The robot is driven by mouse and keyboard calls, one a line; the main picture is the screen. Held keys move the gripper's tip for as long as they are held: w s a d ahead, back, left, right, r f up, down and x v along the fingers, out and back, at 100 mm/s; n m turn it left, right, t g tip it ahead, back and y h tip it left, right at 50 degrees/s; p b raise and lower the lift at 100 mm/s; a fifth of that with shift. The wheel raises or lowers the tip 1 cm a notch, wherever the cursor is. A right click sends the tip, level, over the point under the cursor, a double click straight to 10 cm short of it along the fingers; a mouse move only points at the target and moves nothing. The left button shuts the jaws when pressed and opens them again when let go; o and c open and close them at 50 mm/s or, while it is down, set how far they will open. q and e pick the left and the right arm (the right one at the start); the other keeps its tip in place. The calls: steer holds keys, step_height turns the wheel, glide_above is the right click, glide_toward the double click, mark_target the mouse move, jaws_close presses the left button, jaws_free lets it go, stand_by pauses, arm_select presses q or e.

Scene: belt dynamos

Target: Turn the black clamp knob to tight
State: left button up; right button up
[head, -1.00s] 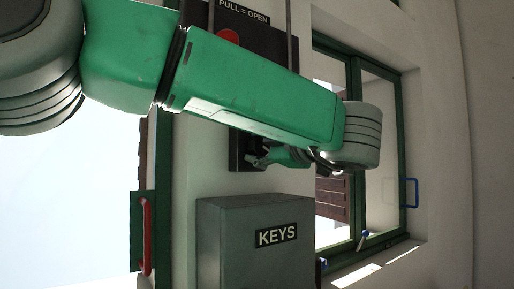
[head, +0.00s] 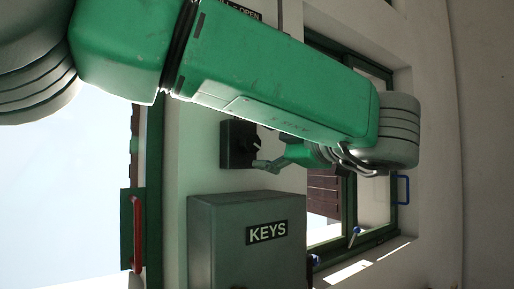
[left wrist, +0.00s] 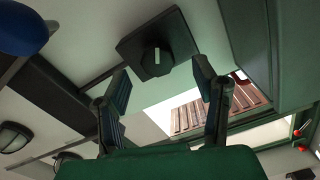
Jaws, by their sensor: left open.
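The black clamp knob (left wrist: 157,62) is faceted and sits on a dark square plate (left wrist: 178,35) fixed to the pale wall, in the left wrist view. In the head view a dark block (head: 236,144) on the wall carries it; the knob itself is hard to make out there. My left gripper (left wrist: 161,84) is open, its two fingers apart with the knob between and beyond their tips. No contact with the knob shows. In the head view the left gripper (head: 264,166) is just below and right of the dark block. My right gripper is not in view.
A grey KEYS box (head: 240,245) stands out from the wall below the dark block. A red handle (head: 137,233) is at the left. A blue rounded object (left wrist: 22,30) fills the left wrist view's upper left corner.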

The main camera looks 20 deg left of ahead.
arm_select(q)
steer(key=v, duration=0.6)
steer(key=shift+d, duration=0.35)
steer(key=shift+s+f, duration=0.15)
steer(key=shift+f, duration=0.05)
